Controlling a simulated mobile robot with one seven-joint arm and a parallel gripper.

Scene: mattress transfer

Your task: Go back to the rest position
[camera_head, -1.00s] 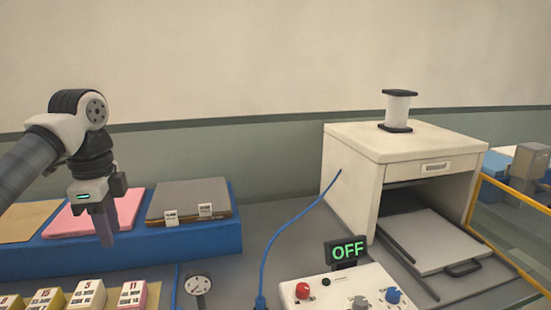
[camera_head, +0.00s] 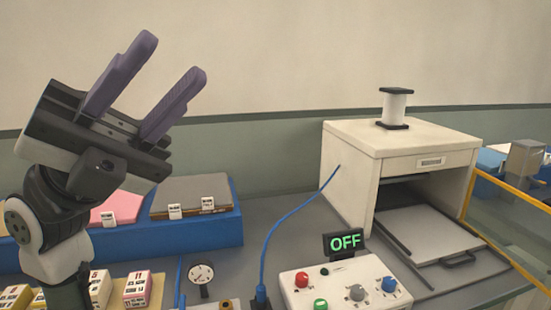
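My gripper (camera_head: 166,88) is raised at the left of the head view, in front of the back wall. Its two purple-grey fingers point up and to the right. They stand clearly apart with nothing between them. My gripper and wrist cover part of the blue tray and the pink mat behind.
A blue tray (camera_head: 215,233) holds a pink mat (camera_head: 122,206) and a grey mat (camera_head: 190,190). Numbered blocks (camera_head: 137,290) sit at the lower left. A gauge (camera_head: 201,274), a control box (camera_head: 340,285), an OFF display (camera_head: 345,242) and a white cabinet (camera_head: 350,180) with its tray out stand rightward.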

